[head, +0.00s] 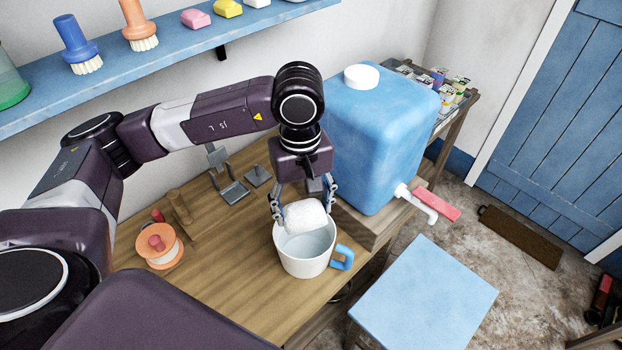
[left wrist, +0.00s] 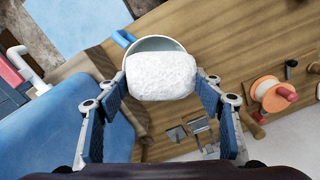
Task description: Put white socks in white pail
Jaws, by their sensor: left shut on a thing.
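The white socks (head: 305,215) are a rounded, rough-textured white bundle. My left gripper (head: 303,200) points down and is shut on them, with one finger on each side; the bundle also fills the middle of the left wrist view (left wrist: 162,77). The white pail (head: 302,266), mug-shaped with a blue handle on its right, stands upright on the wooden bench. The socks are at its mouth, over the far part of the rim, and hide that part. I cannot tell whether they touch the rim. In the left wrist view the pail (left wrist: 157,43) shows behind the socks. My right gripper is not in view.
A large blue water container (head: 378,130) with a white tap stands close right of the gripper. A spool (head: 158,246) lies on the bench at left. A blue shelf (head: 160,55) with brushes and soaps runs above. A light blue stool top (head: 425,295) is at front right.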

